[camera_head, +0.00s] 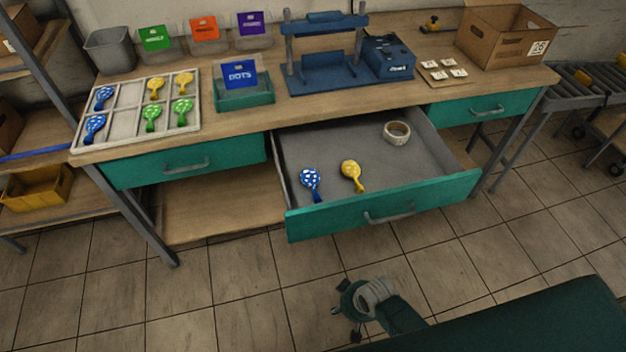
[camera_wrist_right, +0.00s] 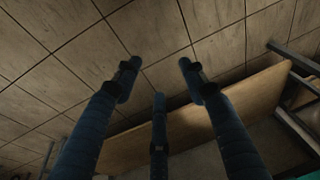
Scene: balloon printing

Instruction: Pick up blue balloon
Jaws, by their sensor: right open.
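A blue balloon with white dots (camera_head: 311,178) lies in the open drawer (camera_head: 445,195), at its front left. A yellow dotted balloon (camera_head: 351,170) lies to its right. More blue balloons (camera_head: 104,93) lie in the left compartments of the white tray (camera_head: 137,133) on the table. My right gripper (camera_head: 345,308) is over the floor in front of the drawer, apart from the balloons. In the right wrist view its three fingers (camera_wrist_right: 158,78) are spread and empty, with no balloon in sight there. My left gripper is not in view.
A roll of tape (camera_head: 397,132) lies at the drawer's back right. The green drawer front (camera_head: 385,208) faces my gripper. A blue press (camera_head: 325,75), a dots box (camera_head: 243,94) and a cardboard box (camera_head: 507,38) stand on the table. The tiled floor in front is clear.

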